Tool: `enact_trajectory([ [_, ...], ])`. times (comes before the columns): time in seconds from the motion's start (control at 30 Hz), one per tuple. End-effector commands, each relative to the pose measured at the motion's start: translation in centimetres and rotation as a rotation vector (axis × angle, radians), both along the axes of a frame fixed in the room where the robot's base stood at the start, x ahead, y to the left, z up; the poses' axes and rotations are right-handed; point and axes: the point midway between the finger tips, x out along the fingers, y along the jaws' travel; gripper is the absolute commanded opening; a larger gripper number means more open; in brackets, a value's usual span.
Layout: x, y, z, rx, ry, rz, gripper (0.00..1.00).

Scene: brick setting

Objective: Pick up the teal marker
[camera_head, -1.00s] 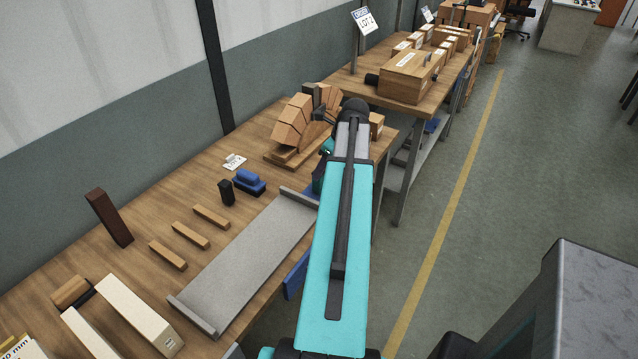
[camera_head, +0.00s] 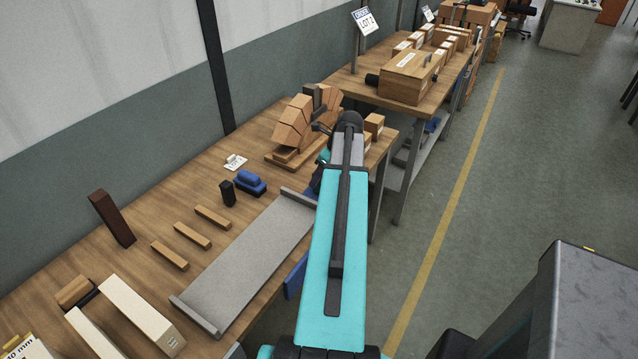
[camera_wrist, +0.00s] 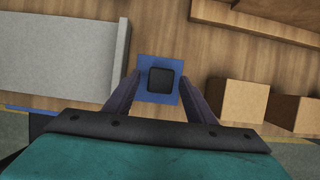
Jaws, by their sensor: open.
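I cannot make out a teal marker for certain in either view. In the wrist view, a dark, square-topped piece (camera_wrist: 160,81) sits over a blue square base (camera_wrist: 143,62); I cannot tell what it is. My gripper (camera_wrist: 160,88) is open, with one finger to the left and one to the right of this piece. No grip on it shows. In the head view my teal arm hides most of the gripper and the spot below it.
A grey tray (camera_head: 245,262) lies on the wooden bench (camera_head: 140,262), left of my arm. A wooden block arch (camera_head: 300,125) stands beyond. Small boxes (camera_wrist: 240,101) are right of my gripper. A blue item (camera_head: 250,183) and wooden strips (camera_head: 192,236) lie left.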

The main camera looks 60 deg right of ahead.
Motion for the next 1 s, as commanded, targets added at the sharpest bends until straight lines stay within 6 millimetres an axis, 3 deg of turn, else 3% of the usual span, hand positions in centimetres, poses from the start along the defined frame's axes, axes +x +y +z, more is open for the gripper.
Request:
enact_trajectory([
  [0.3,0.8,0.0,-2.0,0.0,0.0,-0.001,0.5],
  [0.87,0.8,0.0,-2.1,0.0,0.0,-0.002,0.5],
  [1.0,0.8,-0.1,-2.1,0.0,0.0,-0.002,0.3],
])
